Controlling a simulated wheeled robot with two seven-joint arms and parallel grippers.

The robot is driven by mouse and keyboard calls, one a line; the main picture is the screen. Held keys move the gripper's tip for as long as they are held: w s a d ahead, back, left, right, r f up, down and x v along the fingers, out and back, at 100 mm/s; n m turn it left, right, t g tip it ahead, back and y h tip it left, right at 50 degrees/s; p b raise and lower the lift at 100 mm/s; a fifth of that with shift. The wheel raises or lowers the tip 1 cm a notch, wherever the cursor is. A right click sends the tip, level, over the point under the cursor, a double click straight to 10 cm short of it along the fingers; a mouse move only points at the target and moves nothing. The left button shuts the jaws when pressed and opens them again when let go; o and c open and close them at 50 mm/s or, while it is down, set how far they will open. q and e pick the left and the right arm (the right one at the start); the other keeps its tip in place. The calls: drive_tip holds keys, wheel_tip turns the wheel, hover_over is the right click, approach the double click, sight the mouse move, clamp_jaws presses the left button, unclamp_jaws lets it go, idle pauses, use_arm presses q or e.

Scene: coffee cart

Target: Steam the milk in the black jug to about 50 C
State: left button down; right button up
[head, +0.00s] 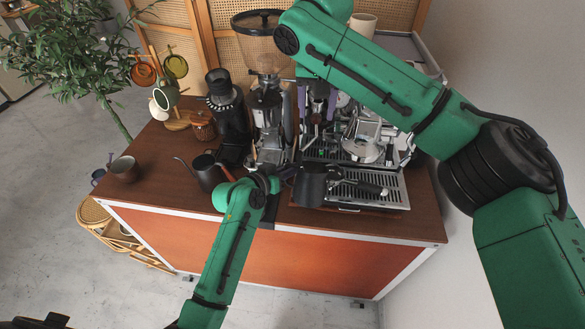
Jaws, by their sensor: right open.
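The black jug (311,187) is upright at the front left part of the espresso machine's drip tray (395,198); whether it touches the tray is unclear. My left gripper (284,173) is at the jug's left side and appears shut on its handle; its fingertips are small and dark. My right gripper (319,105) is open, pointing down in front of the espresso machine (362,145), above and behind the jug. The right arm hides much of the machine, and I cannot make out the steam wand. The milk inside the jug is not visible.
A black kettle (206,174) stands left of my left gripper. A grinder (268,115) with a large hopper and a smaller black grinder (228,115) stand behind. A portafilter (368,187) lies on the drip tray. A cup (124,168) is at far left. The counter's front left (165,195) is clear.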

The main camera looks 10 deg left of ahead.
sight(316, 115)
drive_tip(key=shift+x, duration=1.7)
clamp_jaws()
